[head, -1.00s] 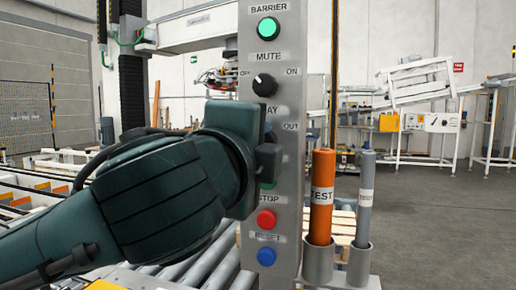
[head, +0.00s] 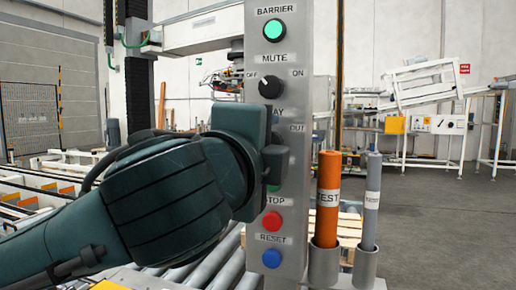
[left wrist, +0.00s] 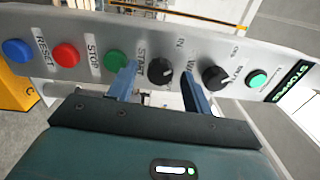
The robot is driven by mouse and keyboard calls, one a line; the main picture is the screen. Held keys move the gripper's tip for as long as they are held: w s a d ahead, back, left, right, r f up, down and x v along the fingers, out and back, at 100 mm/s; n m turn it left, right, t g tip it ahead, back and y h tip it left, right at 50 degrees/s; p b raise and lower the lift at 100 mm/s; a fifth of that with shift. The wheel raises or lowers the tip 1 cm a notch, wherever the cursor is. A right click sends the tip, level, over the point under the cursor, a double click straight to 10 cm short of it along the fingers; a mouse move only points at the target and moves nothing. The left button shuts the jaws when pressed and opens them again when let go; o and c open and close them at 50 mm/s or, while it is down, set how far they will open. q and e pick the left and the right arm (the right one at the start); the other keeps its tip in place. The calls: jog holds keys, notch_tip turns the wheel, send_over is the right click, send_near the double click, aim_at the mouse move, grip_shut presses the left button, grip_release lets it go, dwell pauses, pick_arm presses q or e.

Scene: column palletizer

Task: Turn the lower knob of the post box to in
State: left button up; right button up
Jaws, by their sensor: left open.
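The grey post box (head: 302,60) stands upright in the head view, with a green BARRIER button at the top and the black MUTE knob (head: 269,87) below it. My left gripper (head: 274,165) is in front of its middle and hides the lower knob there; only the label OUT shows beside it. In the left wrist view the box lies sideways. The black lower knob (left wrist: 160,71) sits between the two spread blue fingers of my left gripper (left wrist: 158,75), which is open. The label IN shows near the knob. Whether a finger touches the knob, I cannot tell.
The green START button (left wrist: 115,61) is close to one finger, and the MUTE knob (left wrist: 215,77) is close to the other. A red STOP button (head: 271,221) and blue RESET button (head: 271,258) are lower down. An orange TEST rod (head: 327,198) and grey rod (head: 372,200) stand at right.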

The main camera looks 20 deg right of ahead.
pick_arm(q)
jog(key=b+v, duration=0.1)
jog(key=v, duration=1.2)
pick_arm(e)
jog(key=shift+s+d+r+t, duration=0.15)
jog(key=shift+d+r+t, duration=0.05)
jog(key=shift+r+t, duration=0.1)
pick_arm(q)
jog(key=shift+a, duration=0.1)
pick_arm(e)
jog(key=shift+f, duration=0.15)
